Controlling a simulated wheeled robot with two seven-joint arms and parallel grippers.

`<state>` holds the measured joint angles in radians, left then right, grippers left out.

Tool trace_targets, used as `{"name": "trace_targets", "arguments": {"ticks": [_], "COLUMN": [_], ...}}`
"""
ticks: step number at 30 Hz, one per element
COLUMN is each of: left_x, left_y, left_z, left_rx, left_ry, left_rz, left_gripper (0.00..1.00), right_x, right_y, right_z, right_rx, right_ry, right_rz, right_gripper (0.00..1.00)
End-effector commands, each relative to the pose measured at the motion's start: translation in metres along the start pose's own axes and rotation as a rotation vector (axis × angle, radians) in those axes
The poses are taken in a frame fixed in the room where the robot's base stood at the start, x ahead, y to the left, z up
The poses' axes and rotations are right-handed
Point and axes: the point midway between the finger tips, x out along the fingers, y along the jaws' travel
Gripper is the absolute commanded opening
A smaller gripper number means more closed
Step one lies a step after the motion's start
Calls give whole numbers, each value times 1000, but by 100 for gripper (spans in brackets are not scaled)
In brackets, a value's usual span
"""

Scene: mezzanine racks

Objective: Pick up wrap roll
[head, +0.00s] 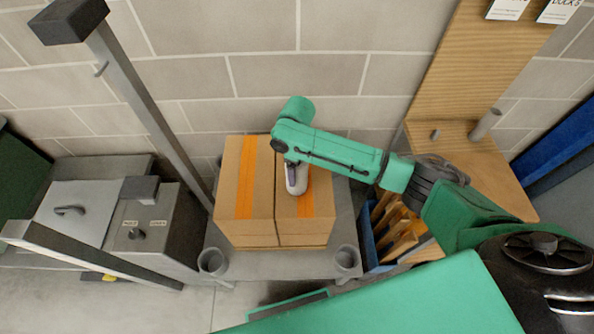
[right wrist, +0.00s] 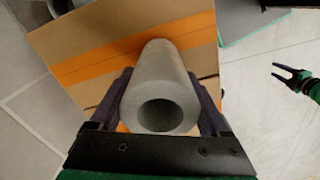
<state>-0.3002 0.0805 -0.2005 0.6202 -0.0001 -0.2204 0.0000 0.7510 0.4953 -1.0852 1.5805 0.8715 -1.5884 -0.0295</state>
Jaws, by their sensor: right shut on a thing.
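The wrap roll is a pale grey hollow cylinder (right wrist: 165,85), seen end-on in the right wrist view with its round opening towards the camera. My right gripper (right wrist: 160,100) is shut on it, one dark finger on each side. In the head view the roll (head: 301,186) shows as a small pale shape below the end of my green right arm, partly hidden by the gripper (head: 293,178). It is over the right-hand cardboard box; I cannot tell whether it touches the box top. My left gripper (right wrist: 284,76) shows in the right wrist view, open and empty, away to the right.
Two cardboard boxes (head: 247,205) with orange tape stand side by side on a grey platform (head: 285,264) with round corner sockets. A blue bin (head: 372,250) of cardboard pieces is on the right. A grey metal post (head: 150,110) and cabinet (head: 150,215) stand left. A block wall is behind.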

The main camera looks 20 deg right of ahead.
Motion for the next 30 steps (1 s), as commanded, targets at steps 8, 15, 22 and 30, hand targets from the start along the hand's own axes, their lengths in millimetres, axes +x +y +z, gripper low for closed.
{"name": "trace_targets", "arguments": {"ticks": [8,15,22,30], "left_x": [8,20,5,5], "left_y": [0,0,0,0], "left_z": [1,2,1,1], "left_rx": [0,0,-1,-1], "left_ry": [-1,-1,-1,0], "left_rz": [0,0,0,0], "left_gripper": [50,50,50,50], "right_x": [-51,-141,-194,-198], "right_y": [1,1,1,0], "right_z": [-2,-2,0,0], "right_rx": [-1,-2,1,1], "right_ry": [8,8,2,1], "right_rz": [5,5,4,0], "right_gripper": [0,0,0,0]}}
